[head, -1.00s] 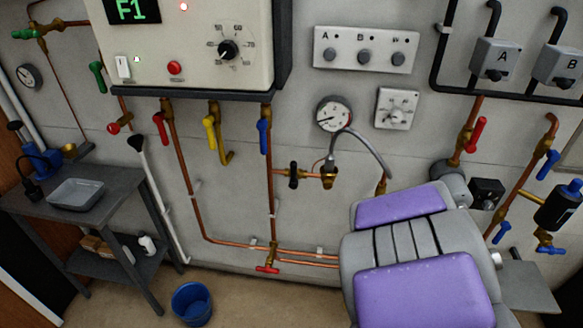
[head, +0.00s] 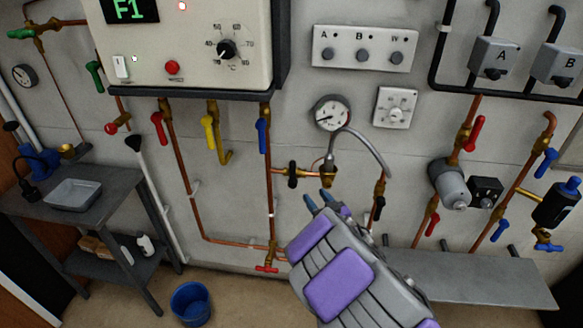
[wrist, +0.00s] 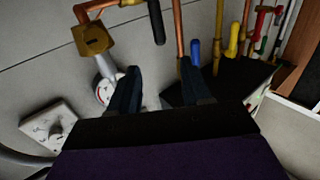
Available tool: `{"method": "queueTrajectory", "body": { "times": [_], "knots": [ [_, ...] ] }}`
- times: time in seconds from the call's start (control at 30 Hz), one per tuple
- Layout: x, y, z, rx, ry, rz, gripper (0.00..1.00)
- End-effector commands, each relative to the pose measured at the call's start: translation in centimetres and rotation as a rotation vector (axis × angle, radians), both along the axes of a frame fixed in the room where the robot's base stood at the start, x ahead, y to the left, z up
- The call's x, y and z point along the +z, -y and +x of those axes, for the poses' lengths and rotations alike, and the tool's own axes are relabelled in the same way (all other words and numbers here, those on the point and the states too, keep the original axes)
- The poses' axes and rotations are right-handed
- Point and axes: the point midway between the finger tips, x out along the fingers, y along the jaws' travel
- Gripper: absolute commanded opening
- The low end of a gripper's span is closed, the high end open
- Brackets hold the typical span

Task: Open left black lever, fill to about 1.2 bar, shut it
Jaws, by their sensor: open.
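The left black lever (head: 292,175) stands upright across a short horizontal copper branch, left of the brass hose fitting (head: 328,172). It also shows at the top of the wrist view (wrist: 156,20). A grey hose (head: 368,142) arches from this fitting to the right valve, whose black lever (head: 378,208) hangs down along its pipe. The round pressure gauge (head: 331,113) sits above; its needle points lower left, the scale too small to read. My gripper (head: 318,200) is open and empty, below and right of the left lever, apart from it. Its fingers (wrist: 160,88) partly cover the gauge in the wrist view.
A blue lever (head: 262,136), yellow lever (head: 208,132) and red lever (head: 158,128) hang under the boiler (head: 190,45). A red tap (head: 267,268) is low on the pipes. A grey bench (head: 470,280) is right; a blue bucket (head: 190,303) is on the floor.

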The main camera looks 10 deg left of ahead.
Motion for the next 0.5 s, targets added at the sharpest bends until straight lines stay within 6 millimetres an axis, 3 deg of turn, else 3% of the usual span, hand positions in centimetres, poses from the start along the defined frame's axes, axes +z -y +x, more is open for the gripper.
{"method": "queueTrajectory", "body": {
  "times": [0.5],
  "knots": [
    [-0.1, -3.1, 5.0, -0.003, 0.001, -0.001, 0.48]
  ]
}}
